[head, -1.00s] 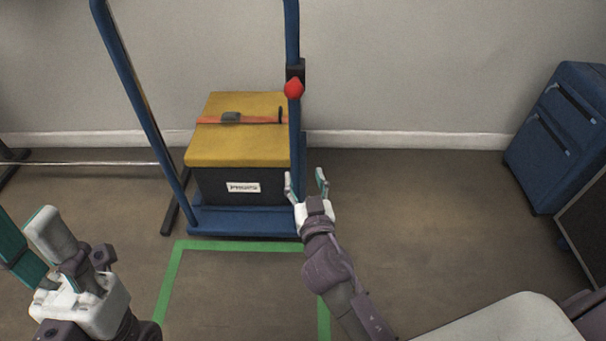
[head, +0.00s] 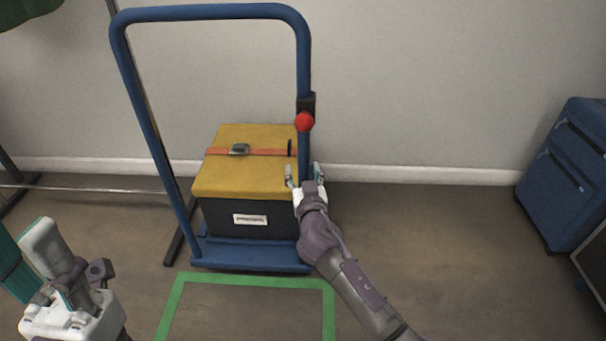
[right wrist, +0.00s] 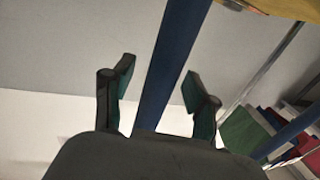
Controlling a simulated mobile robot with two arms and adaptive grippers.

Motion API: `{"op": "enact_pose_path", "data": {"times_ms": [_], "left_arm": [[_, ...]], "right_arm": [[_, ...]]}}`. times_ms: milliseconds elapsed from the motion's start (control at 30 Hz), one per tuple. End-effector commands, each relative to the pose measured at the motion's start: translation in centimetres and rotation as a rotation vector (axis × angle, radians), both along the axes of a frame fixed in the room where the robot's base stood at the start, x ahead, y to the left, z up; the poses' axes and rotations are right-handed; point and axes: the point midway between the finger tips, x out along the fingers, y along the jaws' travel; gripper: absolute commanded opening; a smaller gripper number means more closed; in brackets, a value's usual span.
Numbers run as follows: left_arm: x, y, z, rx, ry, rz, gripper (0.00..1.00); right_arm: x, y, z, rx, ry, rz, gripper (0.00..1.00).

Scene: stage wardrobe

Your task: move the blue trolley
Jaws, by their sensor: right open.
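The blue trolley (head: 250,261) stands against the back wall, its tall handle frame (head: 210,13) upright. A red knob (head: 305,122) on a black bracket sits on the right upright. A dark case with a yellow lid (head: 240,178) and an orange strap rests on the deck. My right gripper (head: 304,173) is open at the right upright, below the knob. In the right wrist view, the blue upright (right wrist: 170,70) passes between the spread fingers of this gripper (right wrist: 160,80), with gaps on both sides. My left gripper (head: 70,252) is open and empty at lower left, away from the trolley.
Green tape (head: 260,281) marks an outline on the floor in front of the trolley. A blue cabinet-like case (head: 570,175) stands at right. A rail stand (head: 90,189) is at left. Floor between trolley and blue case is clear.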

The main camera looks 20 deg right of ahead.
Motion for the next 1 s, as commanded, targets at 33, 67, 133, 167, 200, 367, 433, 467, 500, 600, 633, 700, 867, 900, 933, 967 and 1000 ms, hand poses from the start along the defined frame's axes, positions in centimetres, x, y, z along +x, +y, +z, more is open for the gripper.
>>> {"op": "enact_pose_path", "data": {"times_ms": [33,67,133,167,200,367,433,467,500,600,633,700,867,900,933,967,1000], "left_arm": [[-0.01,0.02,0.04,-0.003,-0.001,0.000,0.40],[0.00,0.03,0.05,-0.003,-0.002,0.000,0.40],[-0.01,0.03,0.06,-0.003,-0.002,0.000,0.40],[-0.01,0.03,0.06,-0.003,-0.002,0.000,0.40],[-0.01,0.03,0.06,-0.003,-0.002,0.000,0.40],[-0.04,0.03,0.05,-0.002,-0.004,0.001,0.40],[-0.04,0.02,0.03,-0.001,-0.003,0.001,0.40],[-0.05,0.02,0.01,0.000,-0.003,0.000,0.40],[-0.05,0.02,0.00,0.001,-0.003,0.000,0.40],[-0.06,-0.01,-0.06,0.005,-0.002,-0.001,0.40],[-0.05,-0.02,-0.08,0.005,-0.002,-0.001,0.40],[-0.05,-0.02,-0.10,0.006,-0.001,-0.001,0.40],[-0.05,-0.04,-0.13,0.008,-0.001,-0.001,0.40],[-0.04,-0.05,-0.13,0.008,-0.001,-0.001,0.40],[-0.04,-0.05,-0.13,0.008,-0.001,-0.001,0.40],[-0.04,-0.05,-0.14,0.008,-0.001,-0.001,0.40],[-0.04,-0.05,-0.15,0.008,-0.001,-0.001,0.40]], "right_arm": [[0.09,-0.01,-0.04,0.000,0.001,0.000,0.58],[0.11,-0.01,-0.04,0.000,0.001,0.000,0.58],[0.11,-0.01,-0.04,0.000,0.001,0.000,0.58],[0.10,-0.01,-0.04,0.000,0.001,0.000,0.58],[0.10,-0.01,-0.04,0.000,0.001,0.000,0.58],[0.08,0.00,-0.04,0.000,0.001,0.000,0.43],[0.08,0.00,-0.03,0.000,0.001,0.000,0.31],[0.07,0.00,-0.03,0.000,0.001,0.000,0.26],[0.07,0.00,-0.03,0.000,0.001,0.000,0.19],[0.07,0.01,-0.03,0.000,0.001,0.000,0.03],[0.07,0.01,-0.03,0.000,0.001,0.000,0.00],[0.06,0.01,-0.04,0.000,0.001,0.000,0.00],[0.06,0.01,-0.04,0.000,0.001,0.000,0.00],[0.06,0.02,-0.04,0.000,0.001,0.000,0.00],[0.06,0.01,-0.04,0.000,0.001,0.000,0.00],[0.06,0.01,-0.04,0.000,0.001,0.000,0.00],[0.08,0.00,-0.05,0.000,0.001,0.001,0.00]]}}
